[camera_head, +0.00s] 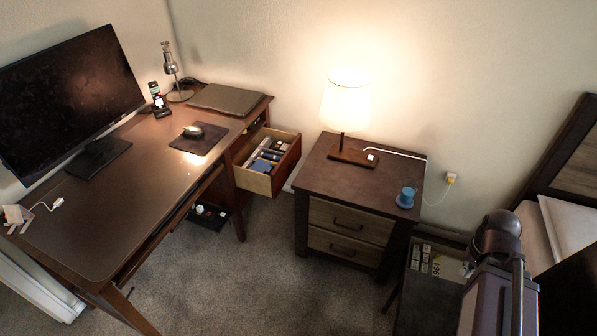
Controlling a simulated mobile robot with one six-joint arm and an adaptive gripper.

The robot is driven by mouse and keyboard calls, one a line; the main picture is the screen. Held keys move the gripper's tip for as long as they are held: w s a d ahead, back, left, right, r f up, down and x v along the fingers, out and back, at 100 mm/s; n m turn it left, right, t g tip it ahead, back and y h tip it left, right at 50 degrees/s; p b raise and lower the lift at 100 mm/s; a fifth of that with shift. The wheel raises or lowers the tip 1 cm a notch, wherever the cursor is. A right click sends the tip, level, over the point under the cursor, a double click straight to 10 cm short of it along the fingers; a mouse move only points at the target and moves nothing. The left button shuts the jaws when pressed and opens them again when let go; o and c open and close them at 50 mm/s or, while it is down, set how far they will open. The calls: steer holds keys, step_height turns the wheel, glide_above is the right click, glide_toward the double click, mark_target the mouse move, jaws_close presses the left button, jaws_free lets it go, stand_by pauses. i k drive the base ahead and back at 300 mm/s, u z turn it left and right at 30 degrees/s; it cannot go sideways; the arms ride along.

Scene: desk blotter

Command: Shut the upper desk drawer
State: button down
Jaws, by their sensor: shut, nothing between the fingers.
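The upper desk drawer (287,167) is pulled out from the right end of the brown desk (110,225), under the desktop. Its light wooden side faces me and its reddish front points to the right, toward the nightstand. Several small items lie inside it, among them a blue one (261,166). Part of my arm shows at the lower right, far from the drawer. My gripper is not in view.
A dark bin (208,216) sits under the desk. Carpet (240,285) in front is clear. A bed (560,215) stands far right.

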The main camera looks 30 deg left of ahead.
mark_target(270, 185)
steer(key=z, duration=0.3)
steer(key=k, duration=1.05)
steer(key=u, duration=1.6)
steer(key=i, duration=1)
